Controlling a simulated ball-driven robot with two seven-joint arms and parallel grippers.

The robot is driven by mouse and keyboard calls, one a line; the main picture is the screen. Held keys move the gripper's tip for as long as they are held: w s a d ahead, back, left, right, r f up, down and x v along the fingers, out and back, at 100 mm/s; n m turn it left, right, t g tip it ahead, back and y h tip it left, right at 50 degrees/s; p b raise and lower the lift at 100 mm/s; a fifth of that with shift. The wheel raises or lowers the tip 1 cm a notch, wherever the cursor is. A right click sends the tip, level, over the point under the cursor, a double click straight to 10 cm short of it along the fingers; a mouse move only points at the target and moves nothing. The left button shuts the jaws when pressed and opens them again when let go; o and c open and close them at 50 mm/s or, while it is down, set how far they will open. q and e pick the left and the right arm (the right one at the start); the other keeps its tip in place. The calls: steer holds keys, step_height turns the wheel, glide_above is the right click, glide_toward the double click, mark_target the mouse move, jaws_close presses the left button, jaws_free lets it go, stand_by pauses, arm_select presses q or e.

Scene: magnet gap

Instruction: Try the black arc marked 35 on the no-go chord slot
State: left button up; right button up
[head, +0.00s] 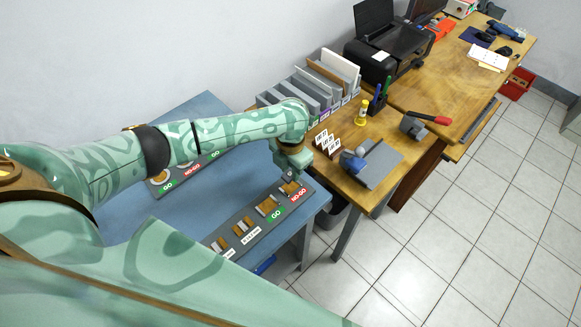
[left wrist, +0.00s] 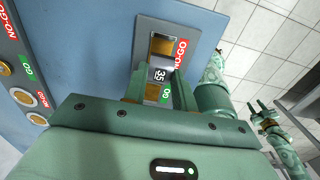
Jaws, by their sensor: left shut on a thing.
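My left gripper (head: 289,176) reaches down over the far end of the grey gauge strip (head: 236,232), by the red NO-GO label (head: 299,195). In the left wrist view its fingers (left wrist: 159,82) are shut on the black arc marked 35 (left wrist: 159,74), whose white number faces the camera. The arc is just beside the NO-GO chord slot (left wrist: 162,45), on the GO side; I cannot tell if it touches the strip. The green GO label (left wrist: 166,93) is partly hidden by a finger. My right gripper (left wrist: 264,113) appears open and empty, away from the table.
A second gauge strip (left wrist: 22,75) with round openings lies across the blue table (head: 160,222). Several arcs or slots line the near strip.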

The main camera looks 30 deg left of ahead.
mark_target(291, 186)
arm_select(q)
steer(key=shift+w+r, duration=0.1)
steer(key=shift+f+b, duration=1.75)
steer(key=shift+f, duration=1.2)
steer(key=o, duration=1.1)
steer(key=shift+c, duration=0.6)
steer(key=c, duration=0.4)
steer(key=shift+r, duration=0.15)
